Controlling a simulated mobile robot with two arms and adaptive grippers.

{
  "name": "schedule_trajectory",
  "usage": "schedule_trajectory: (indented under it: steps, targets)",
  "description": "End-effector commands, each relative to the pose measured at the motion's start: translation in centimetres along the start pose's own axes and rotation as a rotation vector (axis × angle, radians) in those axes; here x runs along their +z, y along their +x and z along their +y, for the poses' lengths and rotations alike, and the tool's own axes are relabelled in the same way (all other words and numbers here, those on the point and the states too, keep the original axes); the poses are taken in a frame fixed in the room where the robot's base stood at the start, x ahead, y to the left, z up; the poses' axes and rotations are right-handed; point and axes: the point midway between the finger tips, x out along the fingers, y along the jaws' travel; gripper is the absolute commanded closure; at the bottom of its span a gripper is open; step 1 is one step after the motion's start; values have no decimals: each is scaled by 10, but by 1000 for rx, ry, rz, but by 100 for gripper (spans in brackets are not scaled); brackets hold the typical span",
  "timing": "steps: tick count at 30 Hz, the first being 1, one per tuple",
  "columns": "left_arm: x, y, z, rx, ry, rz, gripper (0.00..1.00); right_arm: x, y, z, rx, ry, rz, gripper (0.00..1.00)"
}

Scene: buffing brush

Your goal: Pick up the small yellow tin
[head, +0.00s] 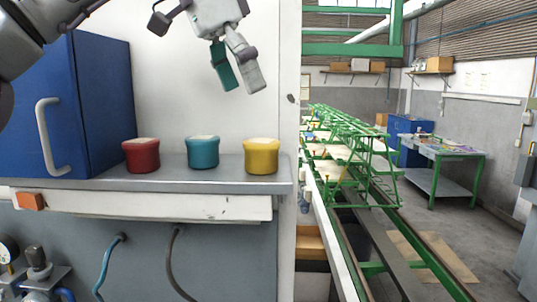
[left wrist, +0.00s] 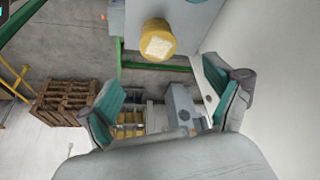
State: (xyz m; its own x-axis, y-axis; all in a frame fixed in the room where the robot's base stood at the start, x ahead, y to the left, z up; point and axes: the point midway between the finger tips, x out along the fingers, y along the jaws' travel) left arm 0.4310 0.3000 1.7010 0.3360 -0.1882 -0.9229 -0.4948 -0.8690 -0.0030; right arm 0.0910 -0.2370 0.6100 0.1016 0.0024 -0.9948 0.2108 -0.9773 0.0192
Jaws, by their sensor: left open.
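The small yellow tin (head: 261,156) stands upright on the grey shelf (head: 225,178), at the right end of a row of three tins. A teal tin (head: 203,152) and a red tin (head: 141,155) stand to its left. My left gripper (head: 239,86) is open and empty, above the shelf and higher than the yellow tin. In the left wrist view the yellow tin (left wrist: 158,38) shows near the top, beyond the spread fingers (left wrist: 170,100) and apart from them. My right gripper is in neither view.
A blue cabinet (head: 90,105) with a light handle stands on the shelf at the left. A white wall (head: 170,70) rises behind the tins. The shelf ends just right of the yellow tin.

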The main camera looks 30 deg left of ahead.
Motion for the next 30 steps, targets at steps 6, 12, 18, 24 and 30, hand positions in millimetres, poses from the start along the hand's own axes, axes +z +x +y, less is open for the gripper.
schedule_trajectory:
  steps: [6,12,18,24,30]
  targets:
    - [1,43,0,2,-1,-4,9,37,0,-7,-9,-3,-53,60]
    - [1,57,0,1,-1,-2,9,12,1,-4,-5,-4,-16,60]
    - [8,76,2,1,0,-2,9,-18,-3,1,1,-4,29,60]
    - [11,102,3,1,-2,-2,9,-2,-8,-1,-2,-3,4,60]
    - [11,108,3,0,-3,0,9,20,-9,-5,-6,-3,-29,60]
